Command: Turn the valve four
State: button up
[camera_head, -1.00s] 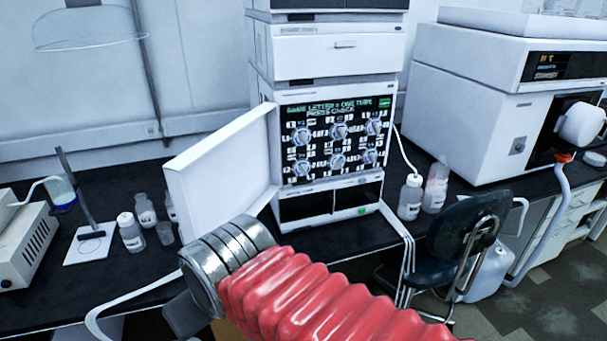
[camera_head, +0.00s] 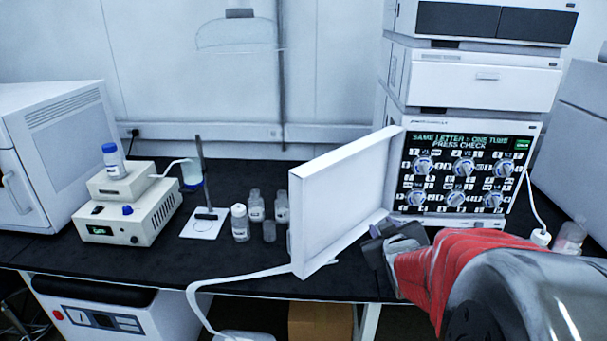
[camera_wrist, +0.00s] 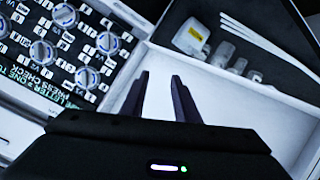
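The valve panel (camera_head: 461,166) is on the front of the white instrument stack, with two rows of round blue-and-white knobs. In the wrist view the panel is turned nearly upside down, and that knob seems the one nearest the door (camera_wrist: 107,42). My gripper (camera_wrist: 160,78) is open and empty, its dark fingers apart over the door, clear of the knobs. In the head view it (camera_head: 372,240) is below and left of the panel.
The white door (camera_head: 340,200) stands open left of the panel, close to my gripper. Small bottles (camera_head: 240,222) stand left of it on the black bench. A stirrer unit (camera_head: 130,212) is farther left. A tube and bottle (camera_head: 540,237) are right of the panel.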

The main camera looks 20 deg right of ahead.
jog(key=s+d+f+t+h, duration=0.2)
jog(key=s+d, duration=0.3)
jog(key=d, duration=0.6)
jog(key=shift+s+d+n+t, duration=0.3)
jog(key=shift+t, duration=0.6)
